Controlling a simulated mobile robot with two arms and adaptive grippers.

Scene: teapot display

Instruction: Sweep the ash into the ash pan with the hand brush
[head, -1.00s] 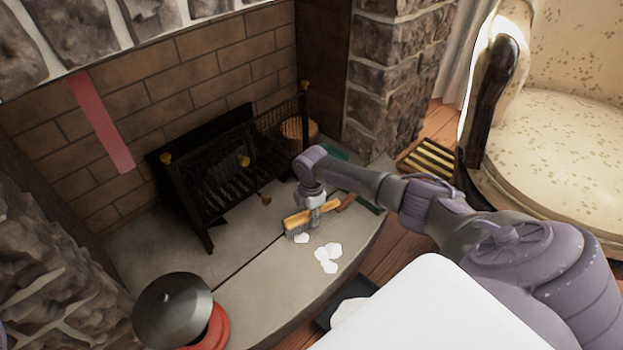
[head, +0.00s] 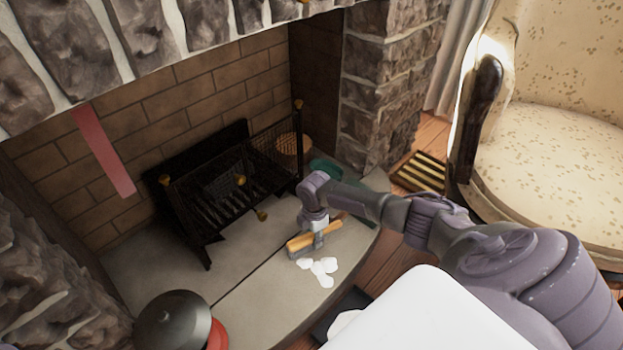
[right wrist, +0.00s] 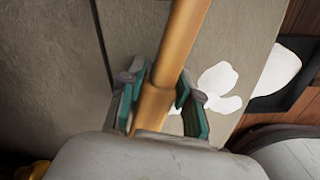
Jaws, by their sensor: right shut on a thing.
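My right gripper (head: 318,240) is shut on the hand brush (head: 299,243), around its orange wooden handle. The handle also runs up between the teal finger pads in the right wrist view (right wrist: 176,48). The brush is low over the hearth, with its grey bristles just beside the ash. The ash (head: 325,267) is several white patches close together on the hearth; it also shows in the right wrist view (right wrist: 217,88). The dark ash pan (head: 326,327) is below the hearth edge, partly hidden by my white body, with a white patch in it. My left gripper is out of view.
The stone hearth (head: 255,310) has a curved front edge. A black fire grate (head: 220,185) stands at the back. A dark round lid (head: 172,322) over something red is at lower left. A patterned armchair (head: 560,160) stands at right.

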